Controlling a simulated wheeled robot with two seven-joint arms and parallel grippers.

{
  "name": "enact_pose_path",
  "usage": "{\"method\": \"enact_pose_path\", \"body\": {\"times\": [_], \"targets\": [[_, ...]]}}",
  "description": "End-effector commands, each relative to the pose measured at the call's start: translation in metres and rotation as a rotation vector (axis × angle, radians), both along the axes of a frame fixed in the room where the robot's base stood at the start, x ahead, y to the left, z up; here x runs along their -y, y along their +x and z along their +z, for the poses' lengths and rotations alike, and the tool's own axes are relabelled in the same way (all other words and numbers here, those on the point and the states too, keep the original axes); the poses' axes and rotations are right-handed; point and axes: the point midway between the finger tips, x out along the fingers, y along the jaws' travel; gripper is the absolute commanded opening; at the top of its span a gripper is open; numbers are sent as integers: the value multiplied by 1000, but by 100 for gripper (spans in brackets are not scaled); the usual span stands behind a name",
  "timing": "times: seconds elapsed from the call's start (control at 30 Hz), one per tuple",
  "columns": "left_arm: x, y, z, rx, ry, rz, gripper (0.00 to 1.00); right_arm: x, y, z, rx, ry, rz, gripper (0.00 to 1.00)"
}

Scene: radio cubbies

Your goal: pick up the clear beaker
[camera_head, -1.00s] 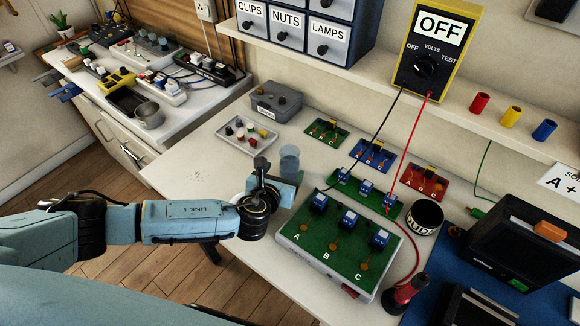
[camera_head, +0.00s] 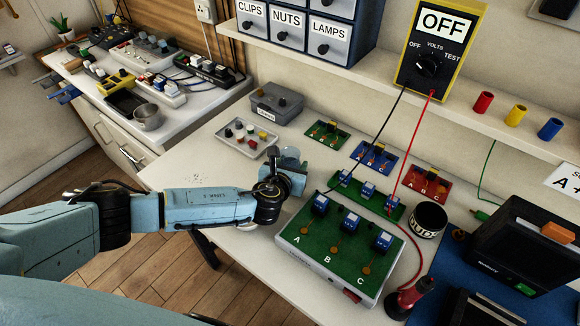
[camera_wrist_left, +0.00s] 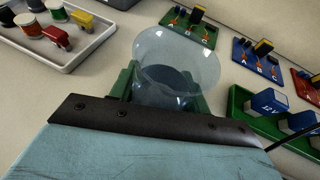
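The clear beaker (camera_head: 291,153) stands on the white table, its lower part hidden behind my left gripper (camera_head: 287,172) in the head view. In the left wrist view the see-through beaker (camera_wrist_left: 178,62) shows with its round rim toward the camera. The green fingers of my left gripper (camera_wrist_left: 163,95) stand apart, one on each side of the beaker's body. Whether both fingers press on the glass cannot be made out. My right gripper is not in view.
A grey tray with small parts (camera_head: 246,137) and a grey box (camera_head: 277,104) lie behind the gripper. A green A-B-C board (camera_head: 318,252) sits close in front and to the right. Small circuit boards (camera_head: 373,160) and meter leads are at the right.

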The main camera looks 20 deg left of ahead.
Motion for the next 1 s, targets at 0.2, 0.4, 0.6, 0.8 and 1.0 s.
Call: {"method": "enact_pose_path", "body": {"times": [0.2,0.4,0.6,0.8,1.0], "targets": [[0,0,0,1,0,0,21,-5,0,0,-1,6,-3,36],[0,0,1,1,0,0,21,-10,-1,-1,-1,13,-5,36],[0,0,5,1,0,0,21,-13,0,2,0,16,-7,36],[0,0,19,2,-2,1,21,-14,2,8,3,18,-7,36],[0,0,38,3,-1,1,21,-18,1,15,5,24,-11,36]]}}
